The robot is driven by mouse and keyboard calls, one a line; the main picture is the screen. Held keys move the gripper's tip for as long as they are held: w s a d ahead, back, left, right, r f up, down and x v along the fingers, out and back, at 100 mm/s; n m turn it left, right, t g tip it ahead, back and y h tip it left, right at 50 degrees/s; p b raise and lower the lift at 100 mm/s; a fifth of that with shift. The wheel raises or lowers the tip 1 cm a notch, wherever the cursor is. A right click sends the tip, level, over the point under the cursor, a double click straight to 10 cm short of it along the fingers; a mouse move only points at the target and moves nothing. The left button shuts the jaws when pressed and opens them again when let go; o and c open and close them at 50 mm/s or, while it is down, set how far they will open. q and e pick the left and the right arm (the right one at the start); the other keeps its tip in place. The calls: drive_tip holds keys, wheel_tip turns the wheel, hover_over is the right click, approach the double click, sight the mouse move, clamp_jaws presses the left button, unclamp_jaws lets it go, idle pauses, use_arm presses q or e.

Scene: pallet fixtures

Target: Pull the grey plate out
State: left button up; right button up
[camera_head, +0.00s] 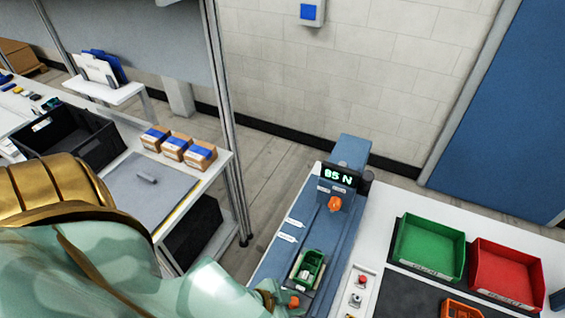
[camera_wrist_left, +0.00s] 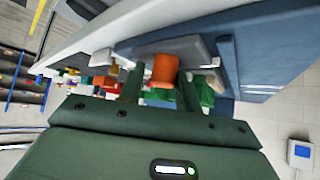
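The blue bench fixture (camera_head: 275,255) has a grey plate (camera_head: 322,282) at its near end, with a small green tray on it. An orange knob (camera_head: 292,301) stands at the near edge of the plate. My left gripper (camera_head: 272,294) is low beside this knob, partly hidden by my own arm. In the left wrist view the orange knob (camera_wrist_left: 165,70) shows between the two fingertips (camera_wrist_left: 160,82), with a slim gap on the left side; the gripper looks open. The grey plate shows behind it (camera_wrist_left: 200,48). My right gripper is out of view.
A display reading 85 N (camera_head: 338,175) and a second orange knob (camera_head: 335,204) are at the far end of the fixture. A green bin (camera_head: 429,247) and a red bin (camera_head: 508,272) stand to the right. A red button box (camera_head: 359,289) is close beside the fixture.

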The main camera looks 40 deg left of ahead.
use_arm(q)
drive_tip(key=p+v, duration=0.2)
drive_tip(key=v, duration=1.4)
drive_tip(key=shift+s+r, duration=0.15)
